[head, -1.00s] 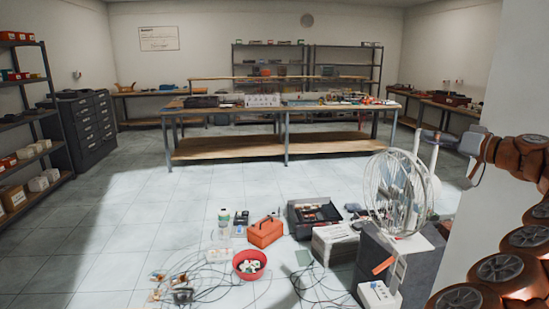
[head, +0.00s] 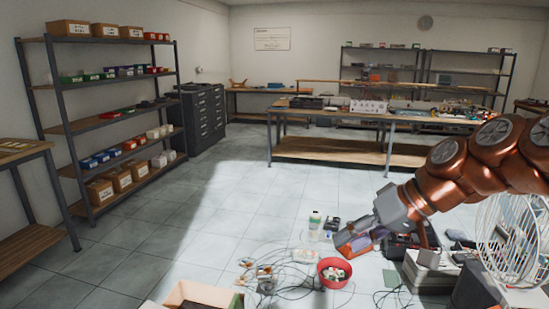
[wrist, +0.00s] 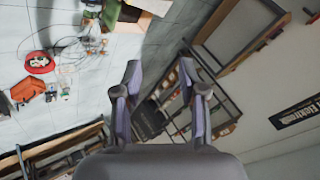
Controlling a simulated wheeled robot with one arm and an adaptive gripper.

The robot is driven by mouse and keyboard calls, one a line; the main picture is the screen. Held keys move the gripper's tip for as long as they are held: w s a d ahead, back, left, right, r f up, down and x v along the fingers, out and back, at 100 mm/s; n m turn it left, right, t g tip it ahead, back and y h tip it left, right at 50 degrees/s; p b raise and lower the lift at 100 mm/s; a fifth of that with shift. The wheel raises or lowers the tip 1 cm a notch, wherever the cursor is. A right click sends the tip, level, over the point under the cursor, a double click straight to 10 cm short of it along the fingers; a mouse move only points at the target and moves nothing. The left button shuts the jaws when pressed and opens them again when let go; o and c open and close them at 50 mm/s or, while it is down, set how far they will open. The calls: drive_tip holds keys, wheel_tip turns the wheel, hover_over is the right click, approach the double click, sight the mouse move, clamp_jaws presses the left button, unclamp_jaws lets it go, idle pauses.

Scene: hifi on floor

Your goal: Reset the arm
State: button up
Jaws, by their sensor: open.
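My copper-coloured arm reaches in from the right of the head view. My gripper (head: 345,243) is over the cluttered floor, in front of the orange toolbox and hiding most of it. In the wrist view my gripper (wrist: 160,68) has its two purple-grey fingers spread apart, with nothing between them. The orange toolbox (wrist: 28,88) and the red bowl (wrist: 40,63) lie on the floor to the left there.
The red bowl (head: 334,274), cables (head: 285,272) and a bottle (head: 314,224) are on the floor below. A white fan (head: 510,240) stands at right. Shelving (head: 110,125) lines the left wall. The left-centre floor is clear.

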drive_tip(key=s+a+f+g+h+p, duration=0.1)
drive_tip(key=s+a+f+g+h, duration=0.2)
drive_tip(key=s+f, duration=0.8)
drive_tip(key=s+d+f+m+h, duration=0.1)
drive_tip(key=s+d, duration=0.1)
drive_tip(key=s, duration=0.2)
drive_tip(key=s+d+f+m+g+h, duration=0.1)
drive_tip(key=s+d+f+h, duration=0.1)
drive_tip(key=s, duration=0.3)
drive_tip(key=s+d+f+g+h+p, duration=0.1)
drive_tip(key=s+d+f, duration=0.1)
drive_tip(key=s, duration=0.3)
drive_tip(key=shift+d+f+m+h, duration=0.25)
drive_tip(key=shift+m+h, duration=0.05)
drive_tip(key=shift+m, duration=0.1)
drive_tip(key=shift+a, duration=0.1)
